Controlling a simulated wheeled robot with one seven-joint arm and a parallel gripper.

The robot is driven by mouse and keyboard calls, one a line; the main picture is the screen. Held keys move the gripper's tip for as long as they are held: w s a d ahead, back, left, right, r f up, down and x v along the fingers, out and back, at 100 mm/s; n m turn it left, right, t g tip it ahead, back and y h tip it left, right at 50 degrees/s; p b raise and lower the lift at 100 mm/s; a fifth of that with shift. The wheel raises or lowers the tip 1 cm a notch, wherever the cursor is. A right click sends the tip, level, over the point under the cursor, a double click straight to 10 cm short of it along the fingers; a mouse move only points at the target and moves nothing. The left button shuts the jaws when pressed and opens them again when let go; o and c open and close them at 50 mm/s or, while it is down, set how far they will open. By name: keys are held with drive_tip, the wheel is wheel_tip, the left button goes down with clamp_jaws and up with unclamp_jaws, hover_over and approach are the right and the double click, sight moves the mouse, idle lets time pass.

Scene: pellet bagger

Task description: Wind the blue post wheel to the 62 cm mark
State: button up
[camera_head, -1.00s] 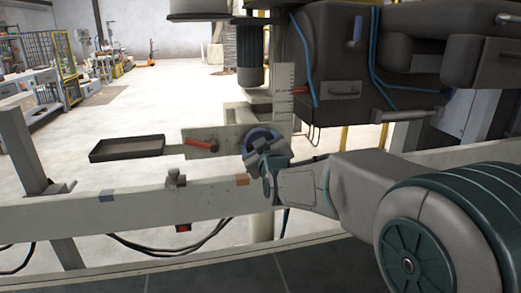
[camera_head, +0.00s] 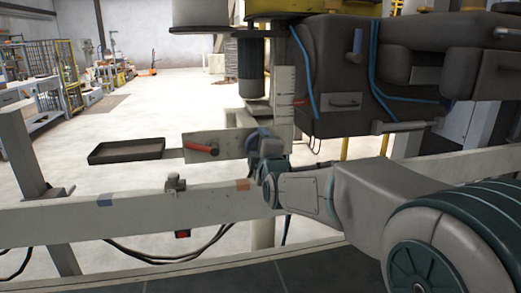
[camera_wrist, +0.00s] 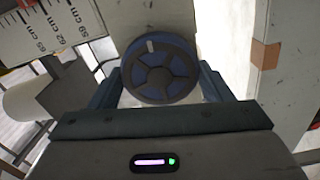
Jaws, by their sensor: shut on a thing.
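The blue post wheel (camera_wrist: 160,70), a round dark-rimmed wheel with blue between its spokes and a pale mark on its rim, faces the wrist camera. My gripper (camera_wrist: 161,82) is shut on it, one finger at each side. In the head view a blue edge of the wheel (camera_head: 252,141) shows behind my gripper (camera_head: 265,150). The white scale (camera_wrist: 45,30) has 59, 62 and 65 cm labels in the wrist view. A red pointer (camera_head: 300,102) lies by the scale in the head view; I cannot tell its exact reading.
A red-handled lever (camera_head: 203,149) is on the plate left of the wheel, beside a dark tray (camera_head: 127,151). A pale rail (camera_head: 130,213) with blue and orange patches crosses in front. A dark machine body (camera_head: 345,118) with blue hoses hangs at the right.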

drive_tip(key=shift+f+n, duration=0.1)
drive_tip(key=shift+n, duration=1.4)
drive_tip(key=o, duration=1)
drive_tip(key=shift+s, duration=0.1)
drive_tip(key=p+v, duration=0.3)
drive_tip(key=v, duration=1)
drive_tip(key=shift+s+d, duration=0.1)
drive_tip(key=shift+s, duration=0.2)
